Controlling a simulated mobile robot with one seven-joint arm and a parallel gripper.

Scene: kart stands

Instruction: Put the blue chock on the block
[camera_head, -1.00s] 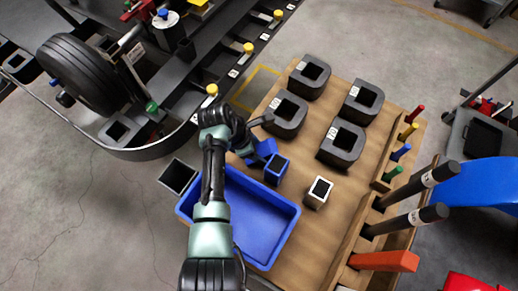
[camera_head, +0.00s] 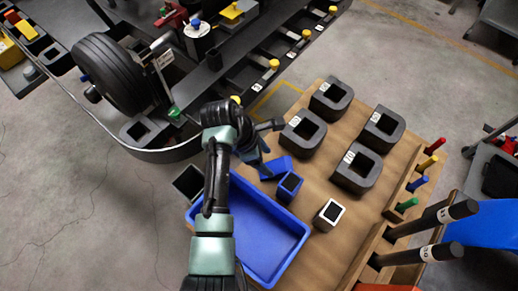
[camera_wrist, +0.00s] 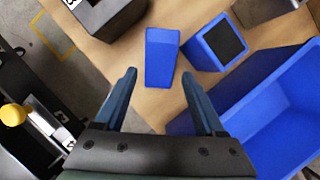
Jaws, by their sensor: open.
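The blue chock (camera_head: 277,167), a small wedge shape, lies on the wooden table top beside the blue tray. In the wrist view the chock (camera_wrist: 162,57) is just beyond my fingertips. A blue block with a dark top (camera_head: 289,187) stands right next to it; it also shows in the wrist view (camera_wrist: 222,42). A light block with a white rim and dark top (camera_head: 329,214) stands further right. My gripper (camera_wrist: 158,76) is open and empty, its fingers on either side of the line to the chock. My arm partly covers this spot in the head view.
The blue tray (camera_head: 262,240) looks empty. Several black U-shaped pieces (camera_head: 303,132) stand behind on the table. Coloured pegs (camera_head: 429,162) and dark handles (camera_head: 437,216) line the right edge. A kart with a tyre (camera_head: 112,70) is at left.

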